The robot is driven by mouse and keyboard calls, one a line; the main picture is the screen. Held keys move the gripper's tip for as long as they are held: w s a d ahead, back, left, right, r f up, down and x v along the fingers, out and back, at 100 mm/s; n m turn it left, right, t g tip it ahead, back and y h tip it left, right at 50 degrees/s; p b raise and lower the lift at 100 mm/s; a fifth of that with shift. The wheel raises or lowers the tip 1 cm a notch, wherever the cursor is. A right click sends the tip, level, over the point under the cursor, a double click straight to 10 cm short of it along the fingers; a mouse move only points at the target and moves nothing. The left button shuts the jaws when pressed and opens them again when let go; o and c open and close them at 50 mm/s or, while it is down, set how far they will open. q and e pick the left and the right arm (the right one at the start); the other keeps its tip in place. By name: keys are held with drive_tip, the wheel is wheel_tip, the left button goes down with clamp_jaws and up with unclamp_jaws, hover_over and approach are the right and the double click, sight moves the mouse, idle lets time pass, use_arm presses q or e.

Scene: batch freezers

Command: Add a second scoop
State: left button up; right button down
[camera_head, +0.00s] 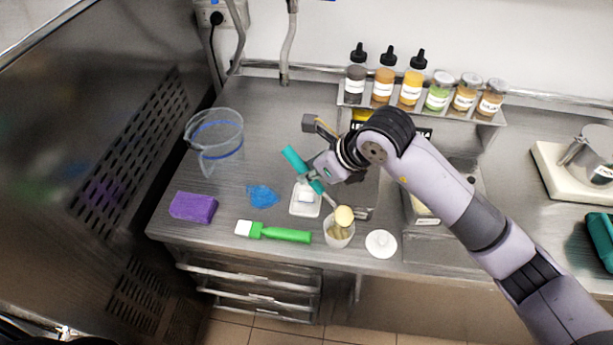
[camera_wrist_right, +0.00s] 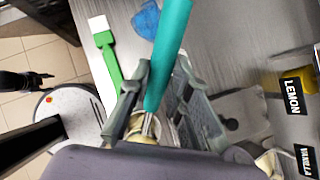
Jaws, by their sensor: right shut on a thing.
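My right gripper (camera_head: 322,183) is shut on the teal handle of a scoop (camera_head: 293,158). In the right wrist view the handle (camera_wrist_right: 170,45) runs up between the fingers (camera_wrist_right: 152,100). The scoop's head is mostly hidden. A pale yellow ball (camera_head: 344,215) shows at its lower end, at the rim of a small translucent cup (camera_head: 336,241) near the counter's front edge. Yellowish contents show inside the cup. Whether the ball touches them, I cannot tell. A tub labelled LEMON (camera_wrist_right: 275,82) shows in the wrist view; the VANILLA label (camera_wrist_right: 305,160) is beside it. My left gripper is not seen.
A clear jug (camera_head: 217,155) stands behind; several bottles (camera_head: 384,85) line the back shelf.

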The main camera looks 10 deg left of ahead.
drive_tip(key=shift+s+d+r+t+y+b, duration=0.25)
drive_tip(key=shift+d+y+b, duration=0.15)
drive_tip(key=shift+b, duration=0.45)
drive_tip(key=shift+s+d+r+t+y+b, duration=0.1)
drive_tip(key=shift+d+t+y+b, duration=0.25)
drive_tip(key=shift+b, duration=0.45)
drive_tip(key=y+b, duration=0.1)
drive_tip(key=b, duration=0.1)
drive_tip(key=d+r+b, duration=0.1)
drive_tip(key=b, duration=0.1)
drive_tip(key=shift+s+t+y, duration=0.3)
drive_tip(key=shift+s+y, duration=0.05)
drive_tip(key=d+y+b, duration=0.1)
drive_tip(key=b, duration=0.1)
drive_tip(key=s+t+b, duration=0.1)
drive_tip(key=b, duration=0.2)
drive_tip(key=d+r+y+b, duration=0.1)
drive_tip(key=b, duration=0.2)
drive_tip(key=shift+s+d+t+y, duration=0.3)
drive_tip(key=shift+d, duration=0.05)
drive_tip(key=shift+s+d+r+y+b, duration=0.2)
drive_tip(key=shift+d+y+b, duration=0.1)
drive_tip(key=shift+b, duration=0.8)
drive_tip(key=shift+d+r, duration=0.1)
drive_tip(key=shift+r, duration=0.05)
